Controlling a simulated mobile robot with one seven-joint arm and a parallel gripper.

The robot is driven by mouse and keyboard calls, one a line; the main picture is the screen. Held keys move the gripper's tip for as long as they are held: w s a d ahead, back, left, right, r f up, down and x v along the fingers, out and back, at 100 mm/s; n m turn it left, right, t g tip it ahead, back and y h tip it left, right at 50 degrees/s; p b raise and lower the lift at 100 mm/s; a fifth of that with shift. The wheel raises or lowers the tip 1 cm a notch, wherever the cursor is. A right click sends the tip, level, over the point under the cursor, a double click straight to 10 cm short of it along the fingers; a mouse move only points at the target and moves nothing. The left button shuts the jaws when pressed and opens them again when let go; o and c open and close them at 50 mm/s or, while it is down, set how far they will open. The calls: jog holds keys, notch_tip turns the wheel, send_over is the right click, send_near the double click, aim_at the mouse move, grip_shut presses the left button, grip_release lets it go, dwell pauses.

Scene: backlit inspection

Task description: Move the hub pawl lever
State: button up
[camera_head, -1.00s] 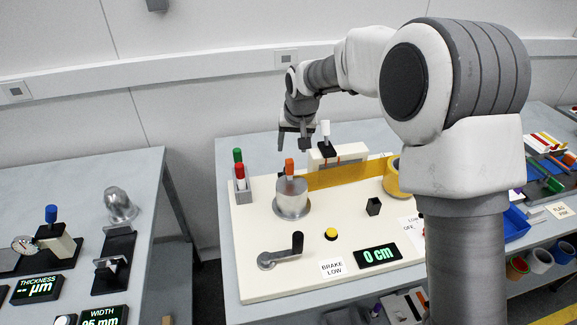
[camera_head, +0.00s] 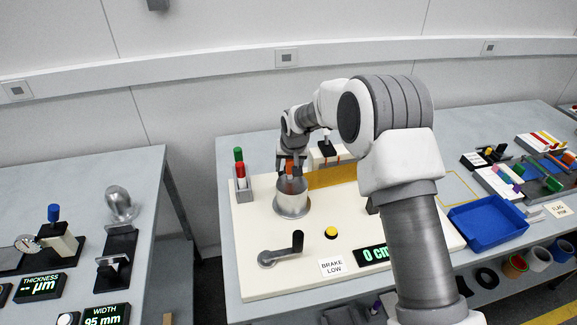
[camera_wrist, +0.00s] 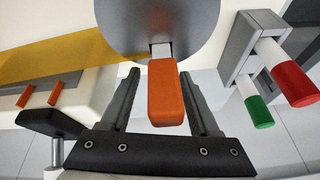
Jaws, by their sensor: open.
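The hub pawl lever, with an orange handle (camera_head: 290,168), stands on top of the grey metal hub (camera_head: 291,197) on the cream board. In the wrist view the orange handle (camera_wrist: 165,93) lies between the two fingers, and its pale stem enters the round hub (camera_wrist: 160,25). My gripper (camera_head: 290,163) is at the handle, pointing down. In the wrist view my gripper (camera_wrist: 160,78) is open, with a finger on each side of the handle and visible gaps to it. My fingers partly hide the lever in the head view.
A holder with green and red pens (camera_head: 240,170) stands close left of the hub. A yellow band (camera_head: 330,177) runs right from the hub. A crank (camera_head: 282,252), a yellow button (camera_head: 331,232) and a display (camera_head: 377,254) are in front. A blue tray (camera_head: 487,222) is at right.

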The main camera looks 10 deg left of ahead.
grip_shut()
dwell(1.4)
